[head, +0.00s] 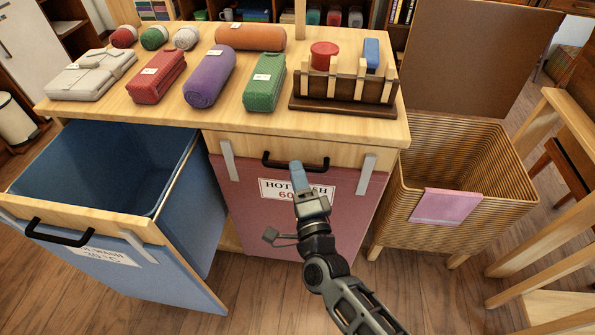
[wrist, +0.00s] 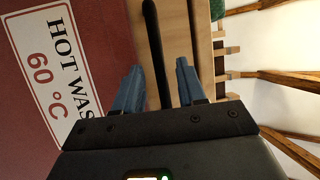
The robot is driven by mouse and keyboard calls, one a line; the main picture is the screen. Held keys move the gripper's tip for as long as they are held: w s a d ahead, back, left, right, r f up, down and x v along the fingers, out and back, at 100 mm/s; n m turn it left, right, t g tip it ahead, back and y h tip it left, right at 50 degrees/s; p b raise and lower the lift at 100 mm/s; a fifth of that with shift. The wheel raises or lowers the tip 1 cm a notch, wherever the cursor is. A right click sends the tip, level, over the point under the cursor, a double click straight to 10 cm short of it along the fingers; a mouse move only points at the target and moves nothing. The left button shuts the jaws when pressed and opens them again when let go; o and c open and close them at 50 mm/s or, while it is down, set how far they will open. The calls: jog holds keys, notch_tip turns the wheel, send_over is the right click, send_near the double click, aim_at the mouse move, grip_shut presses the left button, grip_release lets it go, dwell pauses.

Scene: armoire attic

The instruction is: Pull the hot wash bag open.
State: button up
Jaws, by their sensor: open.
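The hot wash bag (head: 335,221) is a dark red front under a wooden rail, with a white label reading HOT WASH 60 °C. It is closed, flush under the wooden top. Its black bar handle (head: 296,163) runs across the rail. My gripper (head: 297,170) is in front of the handle, its blue fingers pointing at it. In the wrist view, the handle (wrist: 157,50) lies between the two open fingertips (wrist: 159,72), one on each side. I cannot tell whether either finger touches it. The label (wrist: 52,65) also shows there, left of the fingers.
The blue wash bag (head: 120,262) at left is pulled out. Rolled and folded cloths, including a purple roll (head: 209,77), and a dark wooden rack (head: 345,98) stand on the wooden top (head: 130,99). An open wicker basket (head: 455,170) with a pink cloth (head: 446,206) stands at right.

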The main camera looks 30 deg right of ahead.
jog(key=shift+w+d+r, duration=0.1)
jog(key=shift+w, duration=0.5)
grip_shut()
dwell(0.3)
